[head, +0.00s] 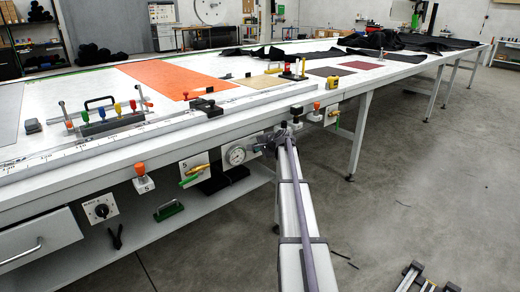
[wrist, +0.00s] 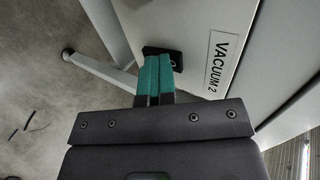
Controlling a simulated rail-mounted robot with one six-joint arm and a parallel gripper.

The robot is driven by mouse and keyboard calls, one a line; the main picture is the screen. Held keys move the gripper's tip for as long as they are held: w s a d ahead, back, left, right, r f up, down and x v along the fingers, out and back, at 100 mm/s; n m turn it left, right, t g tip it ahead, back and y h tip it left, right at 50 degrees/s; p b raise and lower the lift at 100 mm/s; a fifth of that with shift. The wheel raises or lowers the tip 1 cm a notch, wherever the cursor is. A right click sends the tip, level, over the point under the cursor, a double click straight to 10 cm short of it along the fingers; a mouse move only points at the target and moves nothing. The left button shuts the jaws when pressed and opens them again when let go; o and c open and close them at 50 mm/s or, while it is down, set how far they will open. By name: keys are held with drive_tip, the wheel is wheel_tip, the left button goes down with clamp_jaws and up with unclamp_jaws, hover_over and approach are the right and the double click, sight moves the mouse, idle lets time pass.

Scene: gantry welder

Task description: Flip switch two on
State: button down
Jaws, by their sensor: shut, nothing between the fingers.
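Switch two is a black rocker-type switch (wrist: 177,62) on a pale panel in the wrist view, beside a plate (wrist: 222,66) marked "VACUUM 2". My gripper, with teal fingertips (wrist: 154,60), is shut and empty. Its tips overlap the left and middle of the switch in the wrist view, so part of the switch is hidden. A small white mark shows on its uncovered right part. I cannot tell whether the tips touch it or which way it is set. In the head view my arm reaches the table's front edge, and I cannot make out the switch there.
The long white table (head: 60,110) carries a ruler rail and an orange sheet (head: 175,75). Along its front are a round gauge (head: 236,155), a black rotary knob (head: 101,210) and an orange-topped button (head: 141,172). The grey floor (head: 420,180) at right is largely clear.

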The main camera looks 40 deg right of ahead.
idle(0.3)
drive_tip(key=f+p+v, duration=0.1)
drive_tip(key=p+v, duration=0.5)
drive_tip(key=v, duration=0.7)
drive_tip(key=shift+s+r, duration=0.15)
drive_tip(key=shift+s, duration=0.5)
drive_tip(key=shift+t, duration=0.9)
drive_tip(key=f+b, duration=0.1)
drive_tip(key=b, duration=0.1)
drive_tip(key=s+f+b, duration=0.1)
drive_tip(key=b, duration=0.1)
drive_tip(key=f+b, duration=0.2)
drive_tip(key=shift+s+d, duration=0.2)
drive_tip(key=shift+d, duration=0.05)
drive_tip(key=shift+w, duration=0.1)
